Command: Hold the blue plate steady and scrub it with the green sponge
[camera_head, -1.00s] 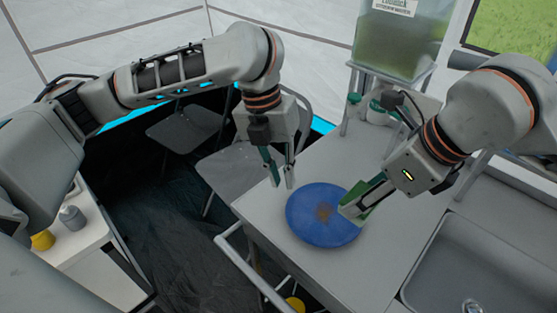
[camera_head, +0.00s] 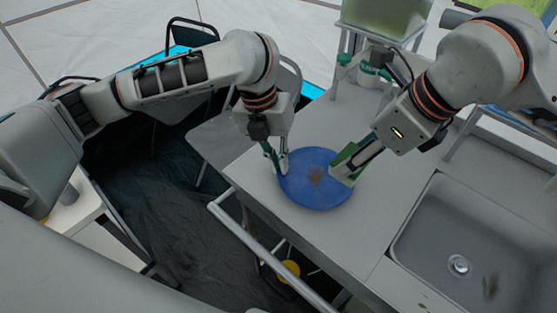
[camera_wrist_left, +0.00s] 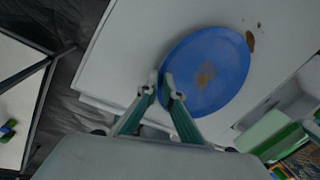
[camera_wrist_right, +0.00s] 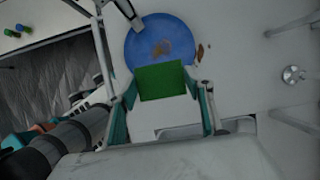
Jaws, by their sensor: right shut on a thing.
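The blue plate (camera_head: 310,198) lies on the grey counter, with a brown stain (camera_head: 316,175) near its middle. My left gripper (camera_head: 277,165) is at the plate's left edge. In the left wrist view its fingertips (camera_wrist_left: 159,90) are apart on either side of the plate's rim (camera_wrist_left: 215,60); I cannot tell whether they touch it. My right gripper (camera_wrist_right: 160,88) is shut on the green sponge (camera_wrist_right: 162,82), which also shows in the head view (camera_head: 346,158). The sponge is over the plate's right side; contact with the plate is unclear.
A sink (camera_head: 470,235) is set into the counter (camera_head: 330,245) at the right. A rail (camera_head: 255,245) runs along the counter's near left edge. A tank of greenish liquid (camera_head: 385,18) stands on a rack behind. Brown spots (camera_wrist_left: 250,40) lie beside the plate.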

